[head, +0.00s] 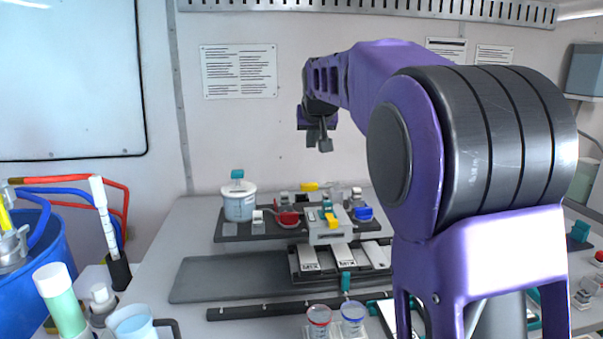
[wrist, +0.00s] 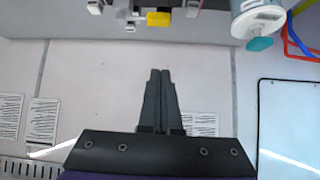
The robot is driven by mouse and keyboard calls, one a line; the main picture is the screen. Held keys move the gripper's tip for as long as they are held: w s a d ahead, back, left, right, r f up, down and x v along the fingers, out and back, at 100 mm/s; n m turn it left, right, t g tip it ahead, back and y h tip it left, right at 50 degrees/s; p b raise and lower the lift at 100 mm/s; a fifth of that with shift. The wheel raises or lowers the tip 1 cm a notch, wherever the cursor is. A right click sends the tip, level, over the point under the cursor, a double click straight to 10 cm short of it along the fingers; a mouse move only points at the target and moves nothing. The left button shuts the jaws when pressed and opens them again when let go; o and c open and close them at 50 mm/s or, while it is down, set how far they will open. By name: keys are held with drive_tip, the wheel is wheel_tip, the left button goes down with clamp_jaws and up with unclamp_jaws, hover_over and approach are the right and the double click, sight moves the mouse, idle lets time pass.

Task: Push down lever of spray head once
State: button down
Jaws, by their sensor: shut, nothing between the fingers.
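My gripper (head: 321,147) is raised in front of the back wall, above the bench station. Its two dark fingers (wrist: 159,75) are together and empty in the wrist view. I cannot clearly make out which part is the spray head lever. The station holds a grey block with a yellow piece (head: 332,220) on its front. Another yellow piece (head: 309,187) sits behind it, and a yellow block (wrist: 158,19) shows at the top of the wrist view. A white pot with a teal top (head: 239,202) stands at the station's left. My gripper touches none of these.
A red part (head: 289,219) and a blue part (head: 363,213) flank the grey block. A dark flat tray (head: 215,278) lies in front. Red-rimmed and blue-rimmed cups (head: 319,316) stand nearer. A blue drum (head: 25,265) with hoses is at left. My arm hides the right part.

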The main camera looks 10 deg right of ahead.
drive_tip(key=shift+w+d+f+n+g, duration=0.4)
drive_tip(key=shift+w+f, duration=0.2)
drive_tip(key=shift+w, duration=0.1)
hover_over(319, 186)
drive_tip(key=s+a, duration=0.1)
drive_tip(key=a, duration=0.2)
wheel_tip(319, 186, down, 7)
drive_tip(key=shift+s+f, duration=0.2)
drive_tip(key=shift+f, duration=1.85)
